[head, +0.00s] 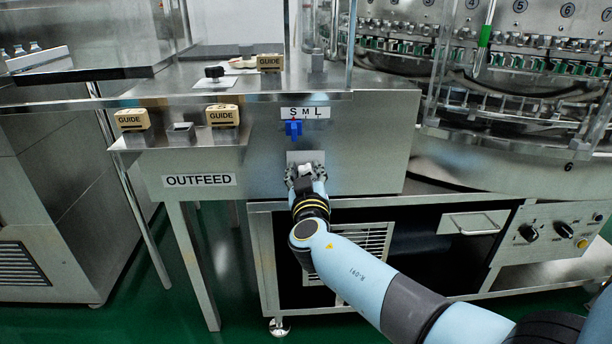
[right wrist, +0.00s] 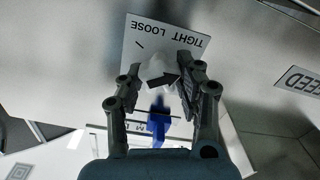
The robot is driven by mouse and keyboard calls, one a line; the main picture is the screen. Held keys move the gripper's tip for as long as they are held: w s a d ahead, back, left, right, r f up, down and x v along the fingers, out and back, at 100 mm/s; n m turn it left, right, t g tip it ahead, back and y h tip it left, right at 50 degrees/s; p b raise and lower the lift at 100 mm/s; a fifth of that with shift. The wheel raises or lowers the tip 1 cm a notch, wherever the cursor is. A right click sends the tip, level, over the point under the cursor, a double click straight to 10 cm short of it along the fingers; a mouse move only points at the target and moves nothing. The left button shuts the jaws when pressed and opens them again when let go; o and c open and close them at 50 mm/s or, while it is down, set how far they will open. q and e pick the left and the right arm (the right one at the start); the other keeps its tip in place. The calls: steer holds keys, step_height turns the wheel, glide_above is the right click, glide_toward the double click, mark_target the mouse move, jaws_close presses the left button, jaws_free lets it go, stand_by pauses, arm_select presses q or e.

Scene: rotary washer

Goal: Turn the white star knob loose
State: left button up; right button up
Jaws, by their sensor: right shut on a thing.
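The white star knob (right wrist: 157,66) sits on a plate (right wrist: 137,32) marked TIGHT and LOOSE, upside down in the right wrist view. A dark pointer-like shape (right wrist: 163,80) shows at the knob, between the fingers. My right gripper (right wrist: 158,82) has one finger on each side of the knob and is shut on it. In the head view my right gripper (head: 305,174) is at the front panel and hides most of the knob. The plate (head: 304,156) shows just above it. My left gripper is not in view.
A blue knob (head: 293,128) sits just above my right gripper, under the S M L label (head: 305,113). The OUTFEED shelf (head: 190,158) with GUIDE blocks (head: 222,115) is to the left. A control box (head: 556,236) is at the lower right.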

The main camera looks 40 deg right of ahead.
steer(key=shift+a+f+n+b, duration=0.1)
steer(key=shift+f+n+b, duration=0.15)
steer(key=shift+n+b, duration=1.15)
steer(key=shift+n, duration=0.7)
steer(key=n+b, duration=0.1)
steer(key=n, duration=0.2)
steer(key=shift+n, duration=0.3)
steer(key=n+b, duration=0.1)
steer(key=n, duration=0.1)
steer(key=shift+a+n, duration=0.1)
steer(key=shift+n, duration=0.3)
steer(key=n, duration=0.3)
steer(key=shift+f+n, duration=0.1)
steer(key=shift+n, duration=0.2)
steer(key=n, duration=0.2)
steer(key=shift+n, duration=0.3)
steer(key=n, duration=0.3)
steer(key=shift+f, duration=0.1)
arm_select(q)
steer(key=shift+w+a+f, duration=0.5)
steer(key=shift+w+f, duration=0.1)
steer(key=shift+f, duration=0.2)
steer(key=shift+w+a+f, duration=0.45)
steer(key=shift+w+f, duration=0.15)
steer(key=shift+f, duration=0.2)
arm_select(e)
steer(key=shift+n, duration=0.8)
steer(key=shift+f, duration=0.1)
